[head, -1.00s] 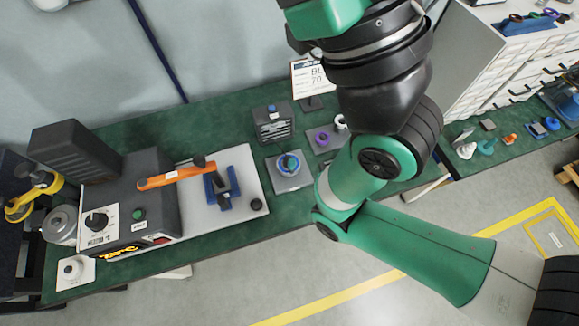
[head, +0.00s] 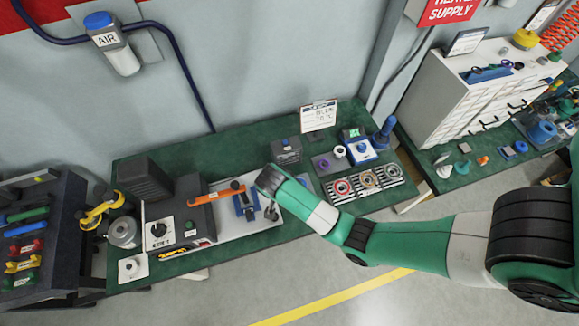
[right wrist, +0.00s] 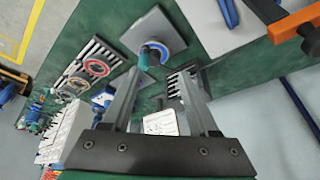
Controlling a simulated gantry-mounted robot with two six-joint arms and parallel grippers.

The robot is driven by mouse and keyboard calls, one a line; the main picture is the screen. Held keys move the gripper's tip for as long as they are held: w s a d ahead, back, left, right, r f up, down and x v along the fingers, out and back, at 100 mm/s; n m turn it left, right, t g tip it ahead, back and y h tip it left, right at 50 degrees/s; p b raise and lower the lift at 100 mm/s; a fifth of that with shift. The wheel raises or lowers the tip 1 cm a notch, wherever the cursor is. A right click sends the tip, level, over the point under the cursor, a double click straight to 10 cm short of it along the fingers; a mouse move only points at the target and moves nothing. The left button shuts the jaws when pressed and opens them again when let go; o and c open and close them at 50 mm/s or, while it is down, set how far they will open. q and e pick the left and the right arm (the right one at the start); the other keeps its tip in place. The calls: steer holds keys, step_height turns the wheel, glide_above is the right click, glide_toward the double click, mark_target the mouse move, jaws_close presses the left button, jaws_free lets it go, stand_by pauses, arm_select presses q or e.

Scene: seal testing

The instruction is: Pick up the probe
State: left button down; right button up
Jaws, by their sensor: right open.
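A blue upright tool with a handle (head: 384,137), possibly the probe, stands at the right end of the green bench beside a blue-and-white device (head: 360,150); I cannot tell for sure which thing is the probe. My right gripper (head: 271,210) is over the bench, well left of that tool. In the right wrist view my right gripper (right wrist: 159,74) is open and nothing is held. A small teal-blue round piece (right wrist: 151,54) on a grey plate (right wrist: 165,33) shows beyond the fingertips, apart from them. My left gripper is out of view.
A heater unit with an orange lever (head: 217,195) stands left of my right gripper. A rack with several rings (head: 368,181) lies to the right. A small dark box (head: 286,150) and a sign (head: 319,115) stand behind. White drawers (head: 455,100) stand farther right.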

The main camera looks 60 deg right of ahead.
steer(key=shift+g, duration=0.3)
steer(key=s+d+f+b, duration=0.1)
steer(key=d+f, duration=0.1)
steer(key=f, duration=0.1)
steer(key=s+d+f+b, duration=0.1)
steer(key=d+f, duration=0.1)
steer(key=f, duration=0.1)
steer(key=d+f+b, duration=0.1)
steer(key=d+f, duration=0.1)
steer(key=f, duration=0.1)
steer(key=shift+s, duration=0.4)
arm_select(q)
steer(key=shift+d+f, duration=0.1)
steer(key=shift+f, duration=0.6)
arm_select(e)
steer(key=shift+r, duration=0.1)
jaws_close()
